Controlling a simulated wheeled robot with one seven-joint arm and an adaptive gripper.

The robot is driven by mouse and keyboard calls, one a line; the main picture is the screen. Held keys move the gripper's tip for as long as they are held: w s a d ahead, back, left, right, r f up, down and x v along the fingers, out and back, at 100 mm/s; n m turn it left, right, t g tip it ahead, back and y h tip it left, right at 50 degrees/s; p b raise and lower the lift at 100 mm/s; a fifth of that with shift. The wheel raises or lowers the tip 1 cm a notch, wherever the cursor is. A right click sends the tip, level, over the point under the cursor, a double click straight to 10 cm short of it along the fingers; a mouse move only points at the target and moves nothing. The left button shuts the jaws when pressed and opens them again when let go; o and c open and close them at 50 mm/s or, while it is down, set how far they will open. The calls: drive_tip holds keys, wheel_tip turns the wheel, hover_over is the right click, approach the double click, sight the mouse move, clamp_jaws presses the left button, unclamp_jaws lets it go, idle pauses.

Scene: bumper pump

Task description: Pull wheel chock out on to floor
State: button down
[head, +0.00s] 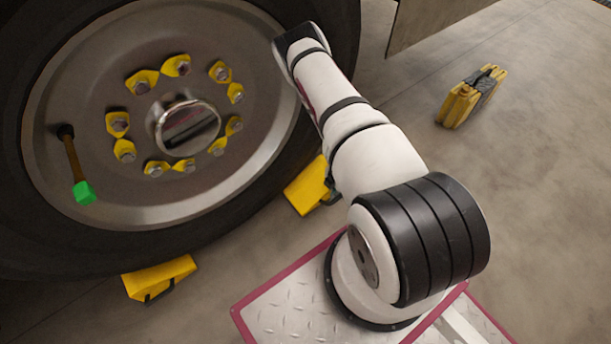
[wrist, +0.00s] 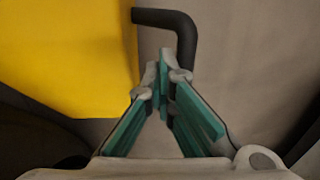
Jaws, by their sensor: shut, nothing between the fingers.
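One yellow wheel chock (head: 307,187) is beside the big wheel's right side, partly behind my arm, with a bit of dark handle showing. Another yellow chock (head: 158,277) with a black handle is at the wheel's lower left. In the wrist view, a yellow chock (wrist: 75,50) fills the upper left, and its bent black handle (wrist: 184,35) sticks out to the right. My gripper (wrist: 163,72) is shut and empty, its tips at the handle's lower end. I cannot tell whether they touch it. The head view hides my gripper behind the arm.

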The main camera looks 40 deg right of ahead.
drive_tip(key=s+p, duration=0.2)
drive_tip(key=s, duration=1.2)
drive_tip(key=shift+s+d, duration=0.25)
idle(1.2)
drive_tip(key=shift+w+p, duration=0.3)
drive_tip(key=shift+w, duration=0.3)
wheel_tip(320, 180, up, 10)
drive_tip(key=p, duration=0.9)
idle(0.6)
idle(0.5)
